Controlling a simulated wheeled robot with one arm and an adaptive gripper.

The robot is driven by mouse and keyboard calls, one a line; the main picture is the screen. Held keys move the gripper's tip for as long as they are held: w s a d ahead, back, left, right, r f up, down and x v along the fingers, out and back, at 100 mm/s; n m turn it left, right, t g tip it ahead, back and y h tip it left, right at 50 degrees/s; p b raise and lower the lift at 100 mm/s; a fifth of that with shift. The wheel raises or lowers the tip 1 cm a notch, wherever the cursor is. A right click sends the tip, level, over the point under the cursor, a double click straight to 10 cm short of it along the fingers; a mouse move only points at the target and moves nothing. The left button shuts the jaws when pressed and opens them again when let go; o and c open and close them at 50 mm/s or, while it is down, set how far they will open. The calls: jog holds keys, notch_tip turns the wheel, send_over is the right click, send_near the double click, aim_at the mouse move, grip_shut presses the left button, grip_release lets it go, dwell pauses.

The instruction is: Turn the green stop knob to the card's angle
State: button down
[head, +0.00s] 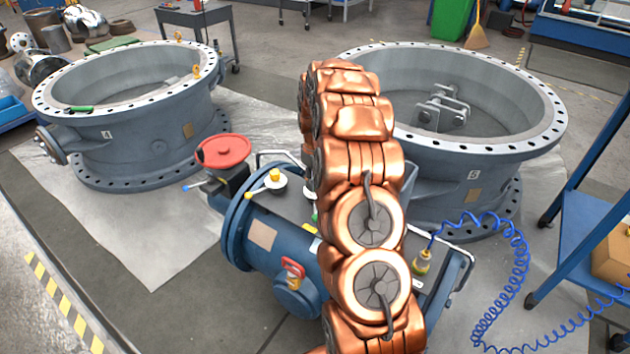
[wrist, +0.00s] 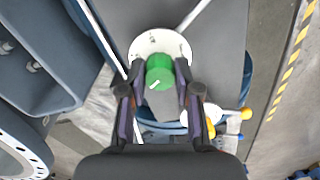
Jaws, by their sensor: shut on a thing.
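The green stop knob (wrist: 159,74) shows in the wrist view with a white pointer line on its face, which points to the lower left in that picture. It sits on a round white dial plate (wrist: 146,43) with small dark marks that I cannot read. My gripper (wrist: 157,84) is shut on the knob, one finger on each side. In the head view my copper arm hides most of the knob; only a sliver of green (head: 315,217) shows at its left edge. I cannot make out a card with an angle in either view.
A blue actuator body (head: 262,268) carries a red handwheel (head: 223,151), a yellow knob (head: 275,176) and a red-handled valve (head: 293,270). Two large grey valve rings (head: 130,130) stand behind. A blue coiled hose (head: 522,262) hangs at the right.

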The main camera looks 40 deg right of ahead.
jog(key=c, duration=0.8)
grip_release()
jog(key=shift+r, duration=0.1)
notch_tip(320, 180, up, 12)
jog(key=shift+f, duration=0.1)
jog(key=shift+a, duration=0.1)
dwell(0.3)
